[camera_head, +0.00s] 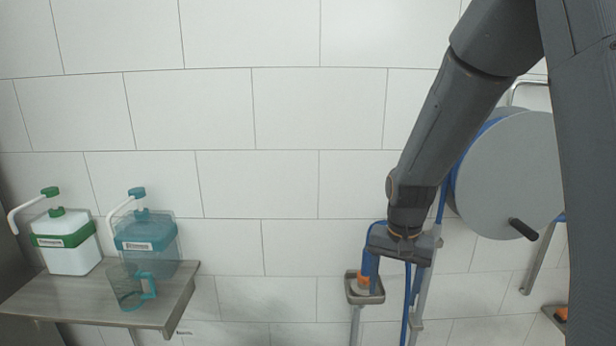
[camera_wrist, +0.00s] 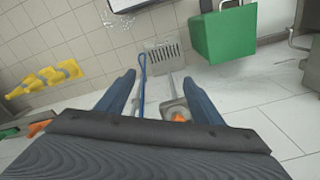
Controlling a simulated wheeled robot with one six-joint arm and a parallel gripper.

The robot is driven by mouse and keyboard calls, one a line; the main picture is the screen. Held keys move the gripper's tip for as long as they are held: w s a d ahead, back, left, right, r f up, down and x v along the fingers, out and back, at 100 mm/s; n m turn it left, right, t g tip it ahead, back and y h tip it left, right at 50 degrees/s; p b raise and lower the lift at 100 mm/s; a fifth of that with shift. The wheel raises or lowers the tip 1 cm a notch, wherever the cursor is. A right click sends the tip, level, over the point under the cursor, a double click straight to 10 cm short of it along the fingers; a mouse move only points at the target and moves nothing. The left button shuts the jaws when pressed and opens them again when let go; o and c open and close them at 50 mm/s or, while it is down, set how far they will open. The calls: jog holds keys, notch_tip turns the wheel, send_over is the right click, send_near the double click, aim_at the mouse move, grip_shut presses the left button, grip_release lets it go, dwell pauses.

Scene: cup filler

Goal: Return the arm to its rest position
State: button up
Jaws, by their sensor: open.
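My arm (camera_head: 455,120) reaches down from the upper right in the head view, in front of the tiled wall. My gripper (camera_head: 396,258) is at its lower end, pointing down. In the wrist view my gripper (camera_wrist: 159,78) shows two blue fingers spread wide apart, with nothing held between them. A small grey holder (camera_head: 378,296) on a pole, with an orange-tipped piece in it, is just below and left of my gripper. The holder also shows beyond the fingers in the wrist view (camera_wrist: 171,104). Whether the gripper touches it cannot be told.
A large grey hose reel (camera_head: 510,170) stands right of my arm, with blue hose hanging near the gripper. A shelf (camera_head: 95,300) at left holds a white dispenser (camera_head: 68,258), a teal dispenser (camera_head: 146,245) and a clear cup (camera_head: 125,288). A green box (camera_wrist: 223,36) shows in the wrist view.

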jog(key=s+f+n+b, duration=0.4)
jog(key=s+n, duration=0.1)
jog(key=s, duration=0.8)
jog(key=shift+b, duration=0.35)
